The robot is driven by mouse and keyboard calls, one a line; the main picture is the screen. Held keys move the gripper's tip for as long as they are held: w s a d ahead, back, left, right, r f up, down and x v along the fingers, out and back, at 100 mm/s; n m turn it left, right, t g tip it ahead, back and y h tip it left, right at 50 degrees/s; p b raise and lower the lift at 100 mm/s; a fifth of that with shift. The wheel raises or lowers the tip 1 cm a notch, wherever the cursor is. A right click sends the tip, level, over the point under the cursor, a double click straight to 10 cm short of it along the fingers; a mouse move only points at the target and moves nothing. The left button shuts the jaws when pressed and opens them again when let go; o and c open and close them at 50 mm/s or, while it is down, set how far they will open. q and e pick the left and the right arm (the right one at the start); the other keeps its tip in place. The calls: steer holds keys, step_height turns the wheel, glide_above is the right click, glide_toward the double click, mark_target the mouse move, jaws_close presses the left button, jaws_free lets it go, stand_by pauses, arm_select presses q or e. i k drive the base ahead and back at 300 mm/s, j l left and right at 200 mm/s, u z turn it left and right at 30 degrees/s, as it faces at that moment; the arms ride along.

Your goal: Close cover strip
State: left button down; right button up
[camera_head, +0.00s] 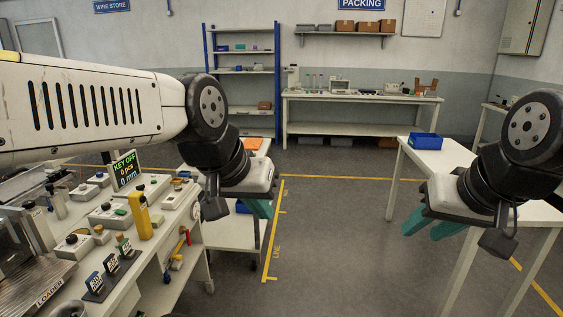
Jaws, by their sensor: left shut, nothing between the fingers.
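I cannot make out a cover strip for certain in the head view. The left workbench (150,268) carries small control boxes, a display (126,169) reading "KEY OFF" and a metal plate marked "LOADER" (42,285). My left gripper (260,208) has teal fingers close together and empty, beyond the right edge of that bench. Part of it is hidden behind its own wrist. My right gripper (432,229) hangs at the right, by the white table, its teal fingers apart with nothing seen between them.
A yellow block (140,215) stands upright on the left bench, with small labelled stands (107,269) in front. A blue bin (425,141) sits on the white table (441,158) at right. Open floor (335,235) lies between, with shelves and a packing bench behind.

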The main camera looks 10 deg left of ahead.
mark_target(12, 188)
steer(key=i+u, duration=0.3)
steer(key=i, duration=0.55)
steer(key=i+l+u, duration=0.25)
steer(key=i, duration=0.6)
steer(key=i+j+u, duration=0.1)
steer(key=i+u, duration=0.15)
steer(key=u, duration=0.15)
steer(key=i+u, duration=0.25)
steer(key=u, duration=0.15)
steer(key=i+l+u, duration=0.1)
steer(key=i+u, duration=0.15)
steer(key=u, duration=0.15)
steer(key=i+l+u, duration=0.15)
steer(key=u, duration=0.25)
steer(key=i+l+u, duration=0.15)
steer(key=i+u, duration=0.15)
steer(key=i+l+u, duration=0.2)
steer(key=i+u, duration=0.15)
